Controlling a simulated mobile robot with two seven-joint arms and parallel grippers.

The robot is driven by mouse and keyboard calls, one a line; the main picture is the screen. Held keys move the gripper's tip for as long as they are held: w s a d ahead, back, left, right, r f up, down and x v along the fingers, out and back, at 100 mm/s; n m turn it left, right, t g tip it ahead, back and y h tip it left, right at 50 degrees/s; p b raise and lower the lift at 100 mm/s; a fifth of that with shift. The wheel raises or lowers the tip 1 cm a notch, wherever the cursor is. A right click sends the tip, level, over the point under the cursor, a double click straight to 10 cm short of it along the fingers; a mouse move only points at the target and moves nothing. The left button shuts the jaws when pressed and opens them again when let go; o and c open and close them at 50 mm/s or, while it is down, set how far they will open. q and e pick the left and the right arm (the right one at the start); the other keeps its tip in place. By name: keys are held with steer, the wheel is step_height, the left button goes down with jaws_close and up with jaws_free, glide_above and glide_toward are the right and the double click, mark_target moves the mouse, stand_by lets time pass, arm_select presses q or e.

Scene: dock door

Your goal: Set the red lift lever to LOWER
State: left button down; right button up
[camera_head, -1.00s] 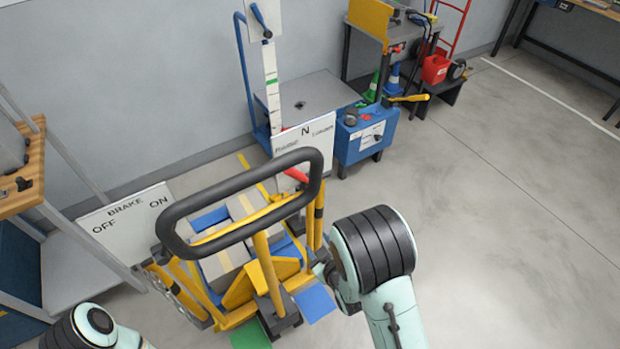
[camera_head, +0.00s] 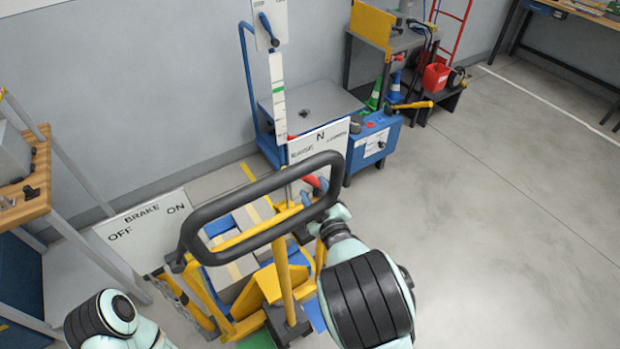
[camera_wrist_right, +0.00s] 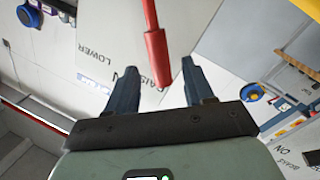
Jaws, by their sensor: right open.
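The red lift lever (camera_head: 314,182) shows in the head view just behind the black handle bar of the yellow cart, partly hidden by it. Behind it stands a white sign (camera_head: 318,146) reading RAISE, N and LOWER. My right gripper (camera_head: 324,196) is at the lever, mostly hidden by the handle and my wrist. In the right wrist view my right gripper (camera_wrist_right: 158,68) is open, and the red lever (camera_wrist_right: 155,50) reaches down between its fingers, apart from both. From here its end overlaps RAISE on the sign; its exact setting is hard to tell. My left gripper is out of view.
Boxes (camera_head: 245,225) lie on the cart. A BRAKE sign (camera_head: 145,222) with OFF and ON stands to the left. A blue lift table (camera_head: 310,105) stands behind. The floor to the right is clear.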

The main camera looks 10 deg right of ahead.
mark_target(312, 182)
steer(key=shift+w+a, duration=0.2)
steer(key=shift+w, duration=1)
steer(key=shift+w+a, duration=0.15)
steer(key=shift+w, duration=1)
jaws_close()
steer(key=shift+d, duration=0.1)
